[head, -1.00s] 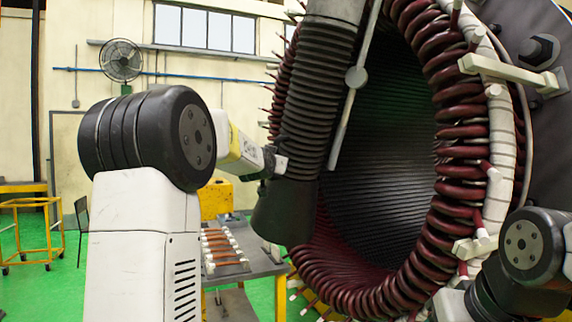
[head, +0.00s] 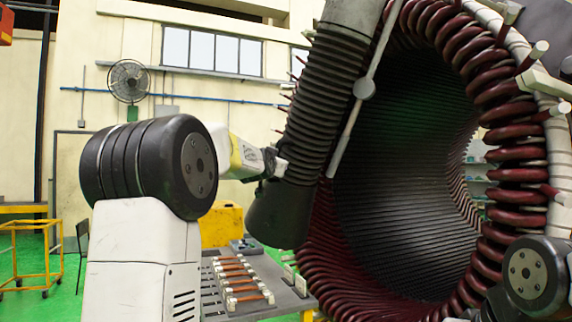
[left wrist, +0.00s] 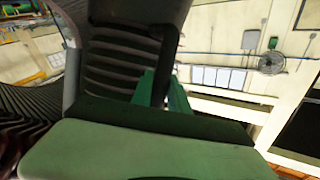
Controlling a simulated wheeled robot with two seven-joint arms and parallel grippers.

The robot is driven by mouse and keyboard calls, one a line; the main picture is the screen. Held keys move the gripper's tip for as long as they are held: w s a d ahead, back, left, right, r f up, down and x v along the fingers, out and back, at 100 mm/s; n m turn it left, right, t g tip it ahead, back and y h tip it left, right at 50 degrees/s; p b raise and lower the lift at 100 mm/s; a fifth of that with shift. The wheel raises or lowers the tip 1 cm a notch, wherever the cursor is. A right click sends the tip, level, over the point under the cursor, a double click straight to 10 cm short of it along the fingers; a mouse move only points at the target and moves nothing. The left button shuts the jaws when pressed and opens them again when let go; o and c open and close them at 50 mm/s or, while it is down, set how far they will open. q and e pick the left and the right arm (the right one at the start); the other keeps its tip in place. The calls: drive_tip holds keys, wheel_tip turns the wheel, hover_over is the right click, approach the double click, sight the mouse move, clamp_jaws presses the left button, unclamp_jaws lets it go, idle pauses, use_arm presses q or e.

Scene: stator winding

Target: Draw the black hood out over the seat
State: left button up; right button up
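The black hood (head: 275,218) is the smooth flared mouth at the lower end of a ribbed dark hose (head: 317,105). It hangs tilted in front of the stator's left edge. My left gripper (head: 276,166) is at the hood's upper left side. The left wrist view shows its green fingers (left wrist: 160,92) on both sides of a narrow black part of the hood (left wrist: 163,65), seemingly closed on it. I cannot make out the seat. Only a joint of my right arm shows at the lower right; its gripper is out of view.
The large stator (head: 515,150) with dark red coils fills the right side. A pale rod (head: 352,120) runs beside the hose. A grey table (head: 290,300) with several copper-coloured bars stands below the hood. A yellow cart (head: 30,255) stands far left.

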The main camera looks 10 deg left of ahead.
use_arm(q)
drive_tip(key=o, duration=0.4)
drive_tip(key=s, duration=0.7)
drive_tip(key=shift+s+d+f, duration=0.2)
drive_tip(key=shift+s+f, duration=0.1)
drive_tip(key=shift+s, duration=0.1)
drive_tip(key=s+d+f+n+g+h, duration=0.1)
drive_tip(key=s+f+g, duration=0.3)
drive_tip(key=s+f, duration=0.6)
drive_tip(key=s+d+f+n+g+h, duration=0.1)
drive_tip(key=s+d+f+g, duration=0.3)
drive_tip(key=s+f, duration=0.7)
drive_tip(key=s+d+f+g+h, duration=0.1)
drive_tip(key=s+f+g, duration=0.3)
drive_tip(key=s+f, duration=0.7)
drive_tip(key=shift+s+d+f+n+g, duration=0.15)
drive_tip(key=shift+s+d, duration=0.25)
drive_tip(key=shift+s, duration=0.6)
drive_tip(key=shift+s+d+r+n+g, duration=0.15)
drive_tip(key=shift+s+d+n, duration=0.2)
drive_tip(key=shift+s, duration=0.6)
